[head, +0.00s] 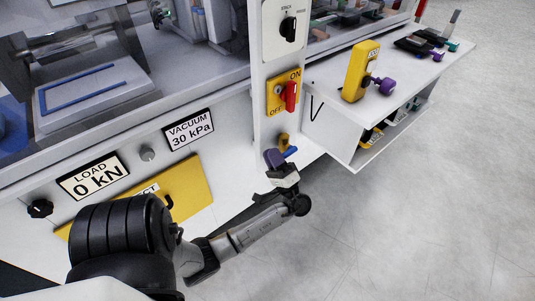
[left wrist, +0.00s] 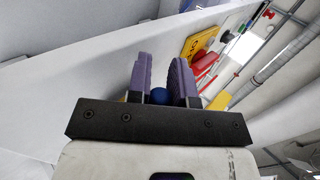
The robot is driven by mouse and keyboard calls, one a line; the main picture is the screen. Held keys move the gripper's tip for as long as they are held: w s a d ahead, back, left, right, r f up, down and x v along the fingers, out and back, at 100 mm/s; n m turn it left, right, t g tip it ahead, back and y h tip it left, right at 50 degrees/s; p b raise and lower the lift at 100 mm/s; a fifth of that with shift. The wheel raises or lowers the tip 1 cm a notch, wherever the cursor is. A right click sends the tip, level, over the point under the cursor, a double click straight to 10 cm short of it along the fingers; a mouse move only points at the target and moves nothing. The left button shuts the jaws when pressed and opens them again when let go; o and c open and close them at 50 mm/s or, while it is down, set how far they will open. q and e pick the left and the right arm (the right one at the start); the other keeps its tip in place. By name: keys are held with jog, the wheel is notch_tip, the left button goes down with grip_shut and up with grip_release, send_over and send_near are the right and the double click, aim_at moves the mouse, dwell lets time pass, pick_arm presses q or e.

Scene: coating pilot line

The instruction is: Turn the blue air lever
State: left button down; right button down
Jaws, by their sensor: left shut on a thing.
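The blue air lever (head: 290,151) sticks out from a yellow mount (head: 284,139) low on the white machine post, below the red switch. My left gripper (head: 275,158) is at the lever, with its purple finger pads around it. In the left wrist view the rounded blue end of the lever (left wrist: 158,96) shows between the two purple fingers of the left gripper (left wrist: 162,76), which is shut on it. The rest of the lever is mostly hidden by the fingers. My right gripper is in neither view.
A red ON/OFF switch (head: 291,97) on a yellow plate sits just above the lever. A white side shelf (head: 409,83) with a yellow device (head: 361,71) juts out at the right. A yellow panel (head: 186,196) is at the left. The floor at right is clear.

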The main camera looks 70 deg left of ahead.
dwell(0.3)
pick_arm(q)
jog(key=c, duration=1)
grip_release()
jog(key=shift+w+d+f, duration=0.15)
jog(key=shift+d+f, duration=0.2)
jog(key=shift+f, duration=0.05)
jog(key=p+v, duration=0.2)
jog(key=v, duration=1)
jog(key=shift+d+f, duration=0.25)
jog(key=shift+f, duration=0.1)
jog(key=shift+w, duration=0.15)
